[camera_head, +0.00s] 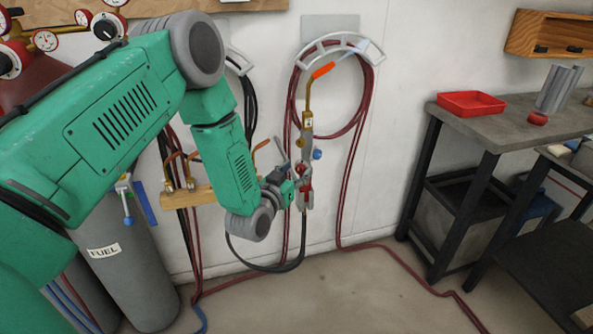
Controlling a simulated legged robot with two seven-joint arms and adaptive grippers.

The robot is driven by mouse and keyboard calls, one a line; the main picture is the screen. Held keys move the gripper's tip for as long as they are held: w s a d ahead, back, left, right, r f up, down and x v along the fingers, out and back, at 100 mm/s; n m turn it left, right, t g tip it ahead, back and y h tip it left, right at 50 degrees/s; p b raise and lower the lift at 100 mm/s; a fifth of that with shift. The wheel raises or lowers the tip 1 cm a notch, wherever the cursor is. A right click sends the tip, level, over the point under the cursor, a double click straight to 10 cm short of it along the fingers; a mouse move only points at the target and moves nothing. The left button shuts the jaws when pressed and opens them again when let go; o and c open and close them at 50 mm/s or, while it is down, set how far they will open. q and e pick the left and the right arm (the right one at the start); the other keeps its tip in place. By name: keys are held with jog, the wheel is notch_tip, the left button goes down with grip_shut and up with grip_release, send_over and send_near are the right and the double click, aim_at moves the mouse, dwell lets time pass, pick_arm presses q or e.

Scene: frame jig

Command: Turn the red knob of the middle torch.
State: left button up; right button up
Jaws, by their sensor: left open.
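A torch (307,123) stands upright against the white wall, with an orange-tipped brass neck at its top and a blue knob (317,154) on its right side. The red knob (305,194) is low on this torch and partly covered by my gripper. My left gripper (299,178) is open at the torch's lower part, its fingers close around or beside the red knob; I cannot tell whether they touch it. More torches (170,172) show left of my forearm, partly hidden behind my arm. My right gripper is not in view.
A coiled red hose hangs on a wall holder (335,43) behind the torch. A grey fuel cylinder (135,275) stands at the lower left. A workbench (470,128) with a red tray (470,103) is at the right. Hoses cross the floor; the floor between is mostly clear.

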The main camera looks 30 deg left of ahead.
pick_arm(q)
jog(key=shift+d+r, duration=0.25)
jog(key=shift+d, duration=0.7)
jog(key=c, duration=0.4)
jog(key=shift+r, duration=0.1)
grip_shut()
jog(key=shift+s+a+m, duration=0.1)
jog(key=shift+a+m, duration=0.3)
jog(key=shift+a+f+m, duration=0.25)
jog(key=shift+a+m, duration=0.05)
jog(key=shift+m, duration=0.3)
jog(key=shift+d, duration=0.4)
jog(key=shift+o, duration=1.1)
grip_release()
jog(key=shift+d, duration=0.1)
jog(key=shift+o, duration=0.9)
jog(key=shift+a, duration=0.4)
